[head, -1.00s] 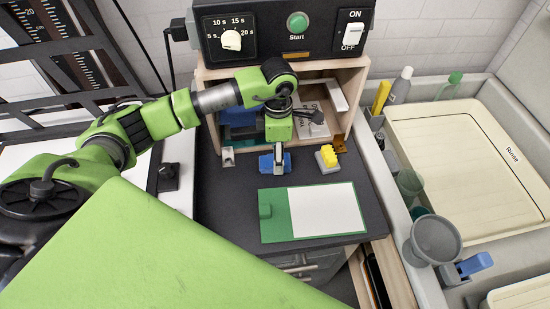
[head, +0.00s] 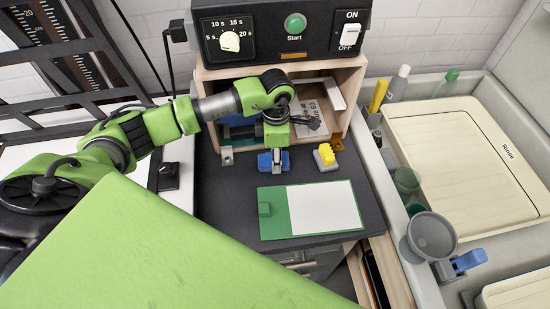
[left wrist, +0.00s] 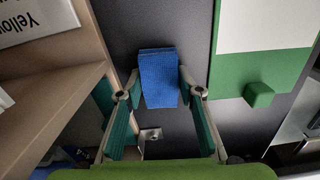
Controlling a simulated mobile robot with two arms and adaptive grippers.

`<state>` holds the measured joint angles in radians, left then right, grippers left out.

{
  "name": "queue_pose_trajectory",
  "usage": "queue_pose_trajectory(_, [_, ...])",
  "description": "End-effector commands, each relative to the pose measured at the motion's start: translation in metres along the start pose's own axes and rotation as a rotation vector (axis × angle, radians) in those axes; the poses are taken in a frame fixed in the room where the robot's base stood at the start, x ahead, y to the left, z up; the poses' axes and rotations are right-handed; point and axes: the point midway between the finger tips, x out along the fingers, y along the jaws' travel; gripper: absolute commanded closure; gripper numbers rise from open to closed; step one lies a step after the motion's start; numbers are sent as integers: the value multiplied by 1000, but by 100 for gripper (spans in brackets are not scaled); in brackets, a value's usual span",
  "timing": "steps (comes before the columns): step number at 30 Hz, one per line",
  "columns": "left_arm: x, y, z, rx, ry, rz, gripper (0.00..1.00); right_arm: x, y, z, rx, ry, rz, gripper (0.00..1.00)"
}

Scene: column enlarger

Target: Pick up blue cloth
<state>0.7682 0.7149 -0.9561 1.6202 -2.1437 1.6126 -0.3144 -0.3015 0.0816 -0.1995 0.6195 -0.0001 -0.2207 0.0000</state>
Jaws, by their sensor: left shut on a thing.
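The blue cloth (left wrist: 159,78) is a small folded rectangle on the dark counter in front of the wooden cubby. In the left wrist view it sits between the fingertips of my left gripper (left wrist: 160,90), which is shut on it. In the head view the blue cloth (head: 264,163) shows on both sides of my left gripper (head: 275,160), which points down at it from above. I cannot tell if the cloth is clear of the counter. My right gripper is not in view.
A yellow block on a grey base (head: 326,156) stands just right of the cloth. A green board with white paper (head: 272,230) lies in front. The wooden cubby (head: 350,90) stands behind, under the timer panel. A sink with a cream tray (head: 450,150) is at right.

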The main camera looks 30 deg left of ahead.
Motion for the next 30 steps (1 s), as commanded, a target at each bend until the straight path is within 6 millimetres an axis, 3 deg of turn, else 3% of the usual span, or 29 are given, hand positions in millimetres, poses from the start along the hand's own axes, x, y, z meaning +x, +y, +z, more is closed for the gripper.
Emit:
queue_pose_trajectory(6, [-4, -3, 1, 3, -1, 3, 87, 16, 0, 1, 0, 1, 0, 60])
queue_pose_trajectory(15, [-67, -2, 1, 2, -3, 6, 87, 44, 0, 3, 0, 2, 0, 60])
queue_pose_trajectory(23, [-64, -64, 6, 10, -1, 1, 87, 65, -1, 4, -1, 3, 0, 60])
queue_pose_trajectory(30, [-65, -136, 14, 12, -2, 1, 87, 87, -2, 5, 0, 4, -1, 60])
